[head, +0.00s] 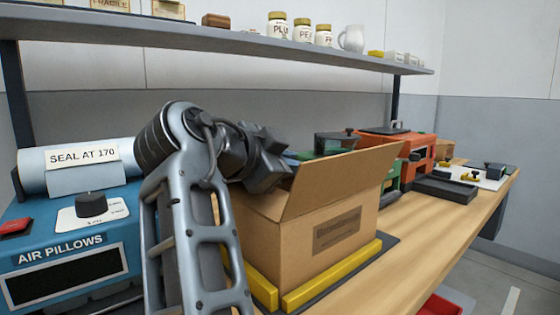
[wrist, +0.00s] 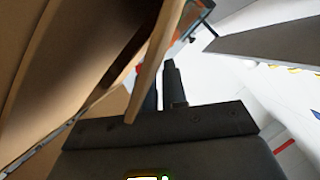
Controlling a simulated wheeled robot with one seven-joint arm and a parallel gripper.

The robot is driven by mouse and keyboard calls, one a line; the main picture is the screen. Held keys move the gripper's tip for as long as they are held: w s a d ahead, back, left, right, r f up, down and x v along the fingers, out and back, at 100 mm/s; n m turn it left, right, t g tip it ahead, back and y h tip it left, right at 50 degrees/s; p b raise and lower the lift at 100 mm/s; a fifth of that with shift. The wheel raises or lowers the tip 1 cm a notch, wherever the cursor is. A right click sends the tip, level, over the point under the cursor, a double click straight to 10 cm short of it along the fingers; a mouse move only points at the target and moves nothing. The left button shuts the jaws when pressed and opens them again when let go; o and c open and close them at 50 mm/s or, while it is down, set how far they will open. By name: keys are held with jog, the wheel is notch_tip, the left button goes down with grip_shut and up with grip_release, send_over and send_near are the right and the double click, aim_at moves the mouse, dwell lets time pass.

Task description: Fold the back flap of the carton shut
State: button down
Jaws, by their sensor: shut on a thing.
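The brown carton (head: 325,235) sits open between yellow rails on the bench, with a printed label on its near face. Its near flap (head: 345,175) stands up and slants, hiding the carton's inside and the back flap in the head view. My gripper (head: 288,180) is at the carton's top left, its fingertips mostly hidden behind the near flap. In the wrist view a thin cardboard flap (wrist: 158,50) runs down to my fingers (wrist: 162,88), which are shut on it. I cannot tell for sure which flap this is.
A blue air pillow machine (head: 70,250) stands at the left. An orange machine (head: 415,150) and a dark tray (head: 445,188) are behind at the right. A shelf (head: 230,45) with jars and a mug spans above. The bench's right front (head: 400,260) is clear.

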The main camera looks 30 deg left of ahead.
jog(key=shift+d+f, duration=0.1)
jog(key=shift+f, duration=0.4)
jog(key=c, duration=1.3)
grip_release()
jog(key=shift+r, duration=0.1)
jog(key=shift+c, duration=0.2)
jog(key=shift+v, duration=3.85)
jog(key=shift+r, duration=0.15)
